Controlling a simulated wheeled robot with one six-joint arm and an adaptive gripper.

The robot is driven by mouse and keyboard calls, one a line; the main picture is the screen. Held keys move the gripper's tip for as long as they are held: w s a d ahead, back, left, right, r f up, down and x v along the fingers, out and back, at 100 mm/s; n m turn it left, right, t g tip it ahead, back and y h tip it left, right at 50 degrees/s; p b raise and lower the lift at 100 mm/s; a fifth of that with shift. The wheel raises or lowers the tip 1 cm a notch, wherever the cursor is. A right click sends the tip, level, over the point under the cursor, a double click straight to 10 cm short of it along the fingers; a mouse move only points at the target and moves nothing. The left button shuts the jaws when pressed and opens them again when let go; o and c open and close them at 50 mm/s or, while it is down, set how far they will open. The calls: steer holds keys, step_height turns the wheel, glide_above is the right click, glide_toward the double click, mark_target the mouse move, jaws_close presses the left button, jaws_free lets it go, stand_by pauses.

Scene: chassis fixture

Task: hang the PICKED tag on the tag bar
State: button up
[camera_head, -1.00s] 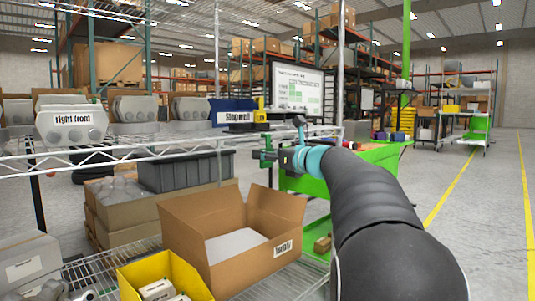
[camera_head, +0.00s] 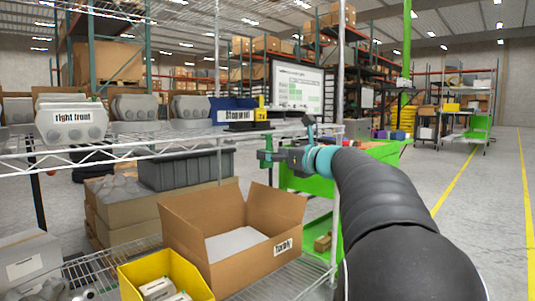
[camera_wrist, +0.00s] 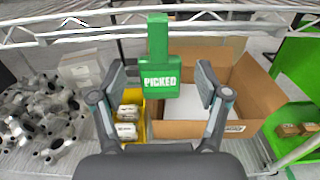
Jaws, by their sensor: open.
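The PICKED tag (camera_wrist: 158,80) is a green plate with white lettering and a narrower green neck above it. It is upright in the middle of the wrist view, and its neck overlaps the white wire shelf's front rail (camera_wrist: 70,33). I cannot tell how its top meets the rail, nor which part is the tag bar. My gripper (camera_wrist: 163,84) is open, with one finger on each side of the tag and a visible gap at both. In the head view the tag (camera_head: 267,142) is a small green shape just left of my gripper (camera_head: 279,156).
Below are an open cardboard box (camera_wrist: 255,90), a yellow bin (camera_wrist: 132,105) with small boxes, and grey metal parts (camera_wrist: 40,115) at left. Grey housings (camera_head: 72,125) stand on the upper shelf. A green cart (camera_head: 308,183) is behind my arm. Open floor lies right.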

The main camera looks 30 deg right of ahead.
steer(key=v, duration=0.9)
steer(key=shift+s, duration=0.15)
